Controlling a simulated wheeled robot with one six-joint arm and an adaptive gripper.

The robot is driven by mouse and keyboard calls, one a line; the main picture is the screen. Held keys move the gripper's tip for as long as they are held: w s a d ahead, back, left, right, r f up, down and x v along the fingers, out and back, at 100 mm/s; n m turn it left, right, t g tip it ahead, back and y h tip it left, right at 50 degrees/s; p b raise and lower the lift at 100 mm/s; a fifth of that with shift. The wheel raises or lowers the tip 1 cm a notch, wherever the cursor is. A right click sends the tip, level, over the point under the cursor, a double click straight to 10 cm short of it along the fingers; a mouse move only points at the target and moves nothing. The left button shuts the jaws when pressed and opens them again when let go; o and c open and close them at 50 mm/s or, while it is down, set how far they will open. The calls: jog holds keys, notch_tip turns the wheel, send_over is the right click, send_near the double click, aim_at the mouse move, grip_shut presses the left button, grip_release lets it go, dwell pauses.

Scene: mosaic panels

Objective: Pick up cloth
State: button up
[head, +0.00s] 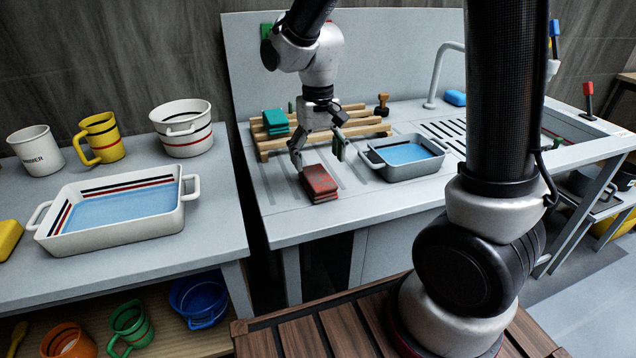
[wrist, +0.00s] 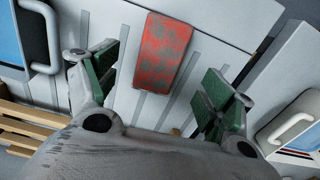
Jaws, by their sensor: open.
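A red folded cloth (head: 319,183) with grey patches lies on the grey counter, in front of the wooden rack. It also shows in the wrist view (wrist: 163,52), at the top middle, beyond the fingertips. My gripper (head: 320,160) is open and empty, just above and behind the cloth in the head view. In the wrist view its two green-padded fingers (wrist: 160,88) are spread wide, with the cloth lying between their lines but ahead of them. I cannot tell the exact height of the fingers over the counter. A green folded cloth (head: 275,121) lies on the rack.
A wooden slatted rack (head: 368,131) stands behind my gripper, with a stamp-like tool (head: 382,104) on it. A grey basin of water (head: 380,170) is close right of the cloth. A white dish of water (head: 60,244) stands on the left table, across a gap.

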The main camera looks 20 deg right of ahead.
aim_at(317, 175)
jog(key=f, duration=0.6)
jog(key=shift+w+f, duration=0.2)
jog(key=shift+f, duration=0.05)
jog(key=c, duration=1)
